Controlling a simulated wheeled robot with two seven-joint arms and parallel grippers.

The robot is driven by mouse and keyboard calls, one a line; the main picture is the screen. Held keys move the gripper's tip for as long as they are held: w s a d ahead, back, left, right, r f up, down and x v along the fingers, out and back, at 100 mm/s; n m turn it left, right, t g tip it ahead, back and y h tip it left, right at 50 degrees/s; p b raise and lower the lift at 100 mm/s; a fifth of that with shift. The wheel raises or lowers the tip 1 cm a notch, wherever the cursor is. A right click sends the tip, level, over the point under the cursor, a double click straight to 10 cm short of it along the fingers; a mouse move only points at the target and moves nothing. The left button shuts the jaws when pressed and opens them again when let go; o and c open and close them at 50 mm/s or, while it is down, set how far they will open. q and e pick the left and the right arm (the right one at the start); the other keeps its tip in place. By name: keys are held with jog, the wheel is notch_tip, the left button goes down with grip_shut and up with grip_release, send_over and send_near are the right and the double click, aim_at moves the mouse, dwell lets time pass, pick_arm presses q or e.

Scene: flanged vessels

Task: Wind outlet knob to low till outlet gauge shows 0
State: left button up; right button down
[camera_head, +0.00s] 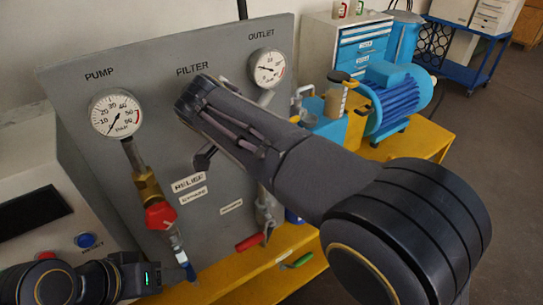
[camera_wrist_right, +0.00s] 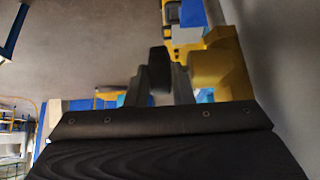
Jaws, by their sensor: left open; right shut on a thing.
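The outlet gauge (camera_head: 267,68) is a round white dial at the upper right of the grey panel (camera_head: 150,75), under the word OUTLET. Its needle points left; its figures are too small to read surely. My right arm crosses the panel and hides the filter area and most of my right gripper in the head view. In the right wrist view my right gripper (camera_wrist_right: 158,92) is shut on a black knob (camera_wrist_right: 159,62), beside a brass-coloured body (camera_wrist_right: 213,66). Which knob this is cannot be told from the head view. My left gripper (camera_head: 149,277) is open and empty at the lower left.
A pump gauge (camera_head: 117,113) is at the panel's left, above a brass valve with a red knob (camera_head: 160,215). Red (camera_head: 250,242), blue (camera_head: 187,268) and green (camera_head: 298,260) handles stick out low down. A blue motor (camera_head: 392,98) stands on the yellow bench at right.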

jog(key=c, duration=1.5)
grip_release()
jog(key=shift+c, duration=0.2)
jog(key=v, duration=0.8)
